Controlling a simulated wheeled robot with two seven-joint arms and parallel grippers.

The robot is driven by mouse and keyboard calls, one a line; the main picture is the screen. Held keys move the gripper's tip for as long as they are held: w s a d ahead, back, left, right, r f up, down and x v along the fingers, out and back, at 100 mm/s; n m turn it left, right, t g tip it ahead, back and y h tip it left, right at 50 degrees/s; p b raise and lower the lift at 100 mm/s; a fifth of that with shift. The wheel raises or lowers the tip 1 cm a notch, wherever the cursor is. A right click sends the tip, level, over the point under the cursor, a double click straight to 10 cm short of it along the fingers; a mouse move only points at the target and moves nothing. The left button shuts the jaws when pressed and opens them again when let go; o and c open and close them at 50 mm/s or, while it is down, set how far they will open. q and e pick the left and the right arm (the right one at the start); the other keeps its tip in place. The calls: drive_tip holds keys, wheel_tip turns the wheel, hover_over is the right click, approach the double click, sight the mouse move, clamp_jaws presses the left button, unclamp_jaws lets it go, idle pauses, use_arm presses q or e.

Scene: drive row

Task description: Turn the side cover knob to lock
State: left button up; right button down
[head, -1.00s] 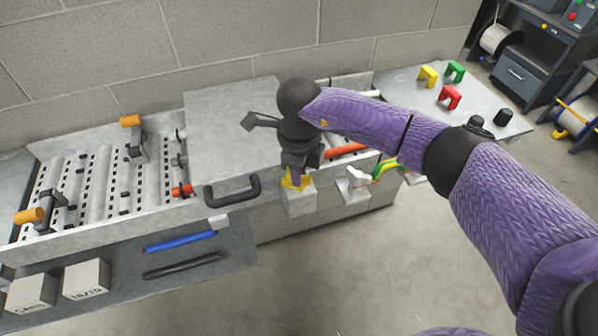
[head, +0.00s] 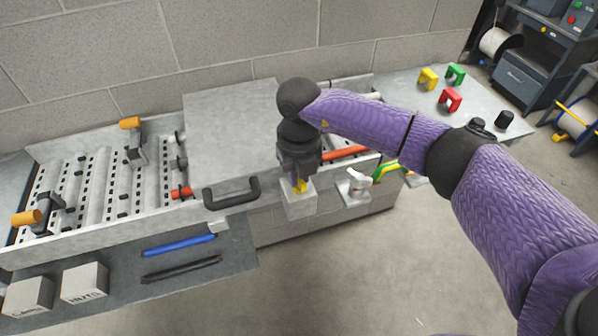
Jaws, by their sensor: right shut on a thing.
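The side cover knob (head: 300,186) is yellow and sits on top of a light grey block (head: 299,205) at the front side of the machine. My right gripper (head: 299,178) points down and is shut on the knob, hiding much of it. The grey side cover (head: 232,125) with a black handle (head: 232,193) lies flat just left of the gripper. My left gripper is not in view.
A silver fitting with a yellow-green cable (head: 386,171) is right of the block. Orange-handled clamps (head: 130,123) stand on the slotted bed at left. Blue (head: 180,245) and black bars lie on the front shelf beside labelled boxes (head: 84,283). Coloured brackets (head: 450,99) stand on the right tabletop.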

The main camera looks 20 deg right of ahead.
drive_tip(key=shift+m, duration=0.5)
drive_tip(key=c, duration=0.6)
unclamp_jaws()
wheel_tip(320, 180, up, 10)
drive_tip(key=shift+b, duration=0.7)
